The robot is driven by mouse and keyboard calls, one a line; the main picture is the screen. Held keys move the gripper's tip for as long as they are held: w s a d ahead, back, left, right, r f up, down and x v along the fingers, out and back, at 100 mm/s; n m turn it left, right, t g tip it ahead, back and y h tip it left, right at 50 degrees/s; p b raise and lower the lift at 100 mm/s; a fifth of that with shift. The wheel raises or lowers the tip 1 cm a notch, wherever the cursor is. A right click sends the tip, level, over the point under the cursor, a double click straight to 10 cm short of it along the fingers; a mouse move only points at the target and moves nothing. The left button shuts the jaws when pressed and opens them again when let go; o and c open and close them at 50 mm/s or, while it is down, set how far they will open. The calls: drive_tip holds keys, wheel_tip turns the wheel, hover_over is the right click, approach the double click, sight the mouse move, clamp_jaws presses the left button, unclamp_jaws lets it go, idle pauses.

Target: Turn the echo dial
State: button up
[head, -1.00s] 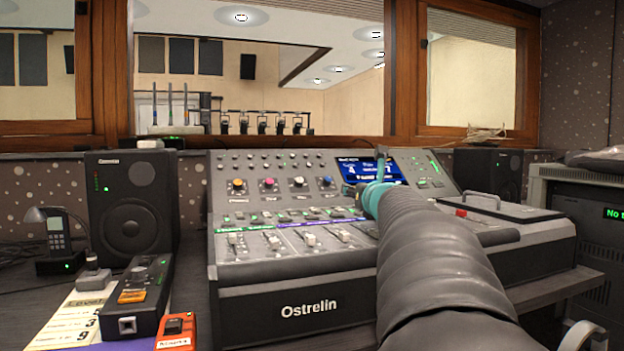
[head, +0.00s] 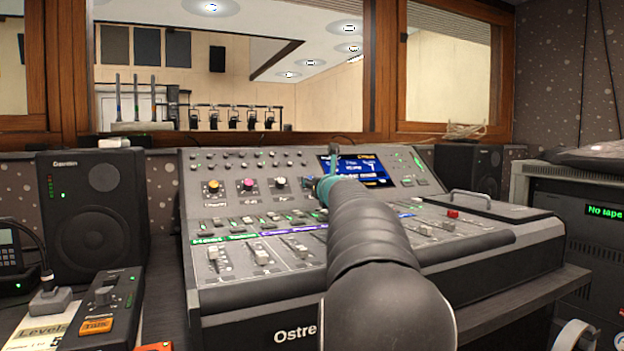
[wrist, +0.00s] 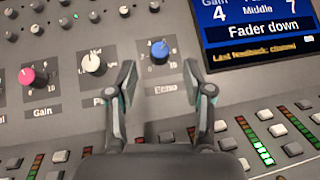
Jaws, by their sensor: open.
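The echo dial (wrist: 159,51) is a blue knob with a numbered scale on the console panel, with the label "Echo" below it in the wrist view. My gripper (wrist: 160,75) is open, its two fingers apart on either side of the dial's column. The fingertips lie a little below and beside the knob in that picture, and nothing is between them. I cannot tell whether a finger touches the panel. In the head view my arm covers most of the place where my gripper meets the console, and the blue dial is hidden or barely visible there.
A white dial (wrist: 92,64) and a pink dial (wrist: 34,75) sit left of the echo dial. A screen (wrist: 258,30) reading "Fader down" is to the right. Faders (head: 262,257) and small buttons lie below. A speaker (head: 95,215) stands left of the console.

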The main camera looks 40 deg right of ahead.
drive_tip(key=shift+p+x, duration=0.5)
drive_tip(key=shift+x, duration=1.95)
clamp_jaws()
